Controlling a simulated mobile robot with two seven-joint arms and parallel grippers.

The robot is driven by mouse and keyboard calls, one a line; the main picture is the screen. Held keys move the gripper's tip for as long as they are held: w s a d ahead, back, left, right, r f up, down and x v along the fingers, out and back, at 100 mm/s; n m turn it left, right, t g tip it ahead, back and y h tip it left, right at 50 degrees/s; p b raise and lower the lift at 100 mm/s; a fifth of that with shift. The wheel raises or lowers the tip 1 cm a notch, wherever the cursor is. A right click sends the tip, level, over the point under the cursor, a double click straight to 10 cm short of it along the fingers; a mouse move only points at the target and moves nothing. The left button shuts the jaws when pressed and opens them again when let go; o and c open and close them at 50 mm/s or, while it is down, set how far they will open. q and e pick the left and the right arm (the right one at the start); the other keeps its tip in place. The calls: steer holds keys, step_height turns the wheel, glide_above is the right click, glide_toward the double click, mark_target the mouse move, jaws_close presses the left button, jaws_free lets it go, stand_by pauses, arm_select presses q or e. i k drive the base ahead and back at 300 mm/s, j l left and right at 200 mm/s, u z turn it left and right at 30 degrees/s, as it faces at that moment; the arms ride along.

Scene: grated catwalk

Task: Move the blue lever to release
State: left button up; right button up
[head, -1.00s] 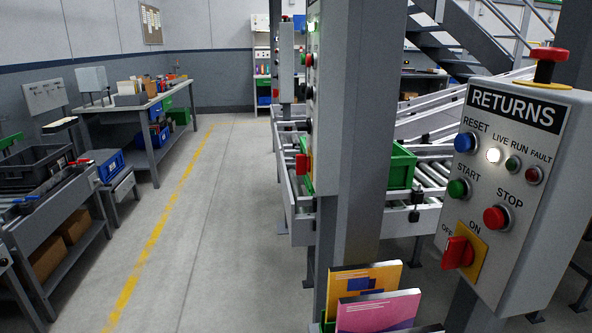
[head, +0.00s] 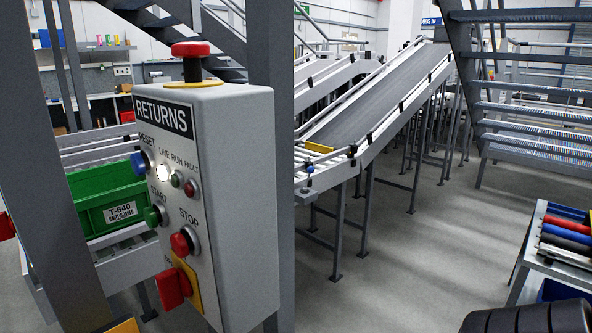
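No blue lever can be made out for certain. A small blue piece (head: 310,169) sits at the near end of the inclined conveyor, too small to tell if it is a lever. The grey RETURNS control box (head: 235,190) carries a blue RESET button (head: 139,163), which is a push button, and a red rotary switch (head: 172,287). Neither of my grippers shows in the head view.
The inclined belt conveyor (head: 385,97) rises to the back. A green crate (head: 100,190) sits on rollers at left. Grey posts (head: 272,75) flank the control box. A cart (head: 541,225) with rolls stands at right. Floor (head: 410,260) between is clear.

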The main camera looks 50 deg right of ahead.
mark_target(310, 169)
steer(key=l, duration=0.75)
steer(key=l+u, duration=0.35)
steer(key=l, duration=0.4)
steer(key=i, duration=0.05)
